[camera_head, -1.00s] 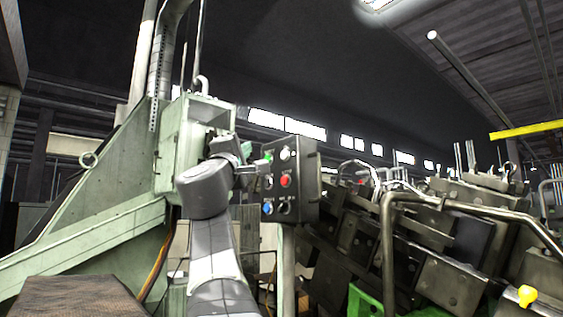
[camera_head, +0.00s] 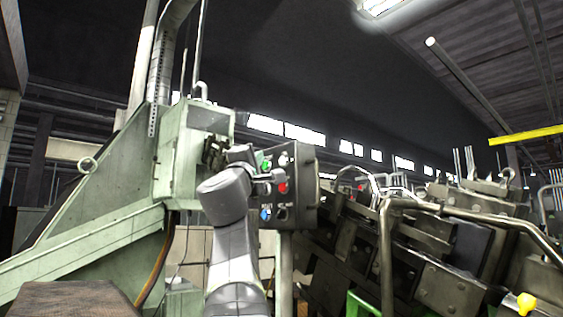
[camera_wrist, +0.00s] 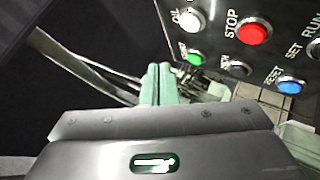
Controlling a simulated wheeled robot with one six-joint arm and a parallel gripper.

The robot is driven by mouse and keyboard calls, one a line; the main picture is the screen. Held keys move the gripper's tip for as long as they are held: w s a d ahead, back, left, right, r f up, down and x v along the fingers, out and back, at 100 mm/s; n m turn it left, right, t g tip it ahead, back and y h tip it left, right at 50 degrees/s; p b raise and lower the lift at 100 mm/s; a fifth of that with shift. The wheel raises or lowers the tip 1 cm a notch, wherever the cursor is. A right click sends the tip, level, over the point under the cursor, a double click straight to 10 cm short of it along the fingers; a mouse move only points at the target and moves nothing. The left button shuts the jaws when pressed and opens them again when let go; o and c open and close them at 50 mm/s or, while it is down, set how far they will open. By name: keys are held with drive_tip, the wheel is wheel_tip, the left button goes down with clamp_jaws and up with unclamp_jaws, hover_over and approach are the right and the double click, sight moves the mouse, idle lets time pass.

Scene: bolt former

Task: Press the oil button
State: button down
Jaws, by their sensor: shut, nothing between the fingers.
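The dark control box (camera_head: 305,190) stands in the middle of the head view. Its oil button is white (camera_head: 284,159) at the upper part of the face. In the wrist view the white button (camera_wrist: 190,21) sits beside the label "OIL". My gripper (camera_head: 276,175) is in front of the box face, below the oil button in the picture. In the wrist view my gripper's two fingers (camera_wrist: 158,68) are together, empty, pointing up the picture, below and left of the oil button. Contact with the panel cannot be told.
Close by on the panel are a green button (camera_wrist: 194,57), the red STOP button (camera_wrist: 253,33), a black switch (camera_wrist: 236,68) and the blue RESET button (camera_wrist: 290,86). The pale green machine (camera_head: 185,150) stands left. A metal rail (camera_head: 387,250) stands right.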

drive_tip(key=shift+w+d, duration=0.65)
drive_tip(key=shift+d, duration=0.25)
drive_tip(key=shift+w+d, duration=0.65)
drive_tip(key=shift+d, duration=0.2)
drive_tip(key=shift+w+d+b, duration=0.1)
drive_tip(key=shift+b, duration=0.2)
idle(0.5)
drive_tip(key=shift+w+d, duration=0.15)
drive_tip(key=shift+d, duration=0.1)
drive_tip(key=shift+w+d, duration=0.25)
drive_tip(key=shift+d, duration=0.1)
idle(0.8)
drive_tip(key=shift+a, duration=0.1)
drive_tip(key=shift+s+a+b, duration=0.3)
drive_tip(key=shift+s+a, duration=0.2)
drive_tip(key=shift+a, duration=0.1)
drive_tip(key=s+a, duration=0.1)
drive_tip(key=a, duration=0.1)
drive_tip(key=s+a, duration=0.2)
idle(0.6)
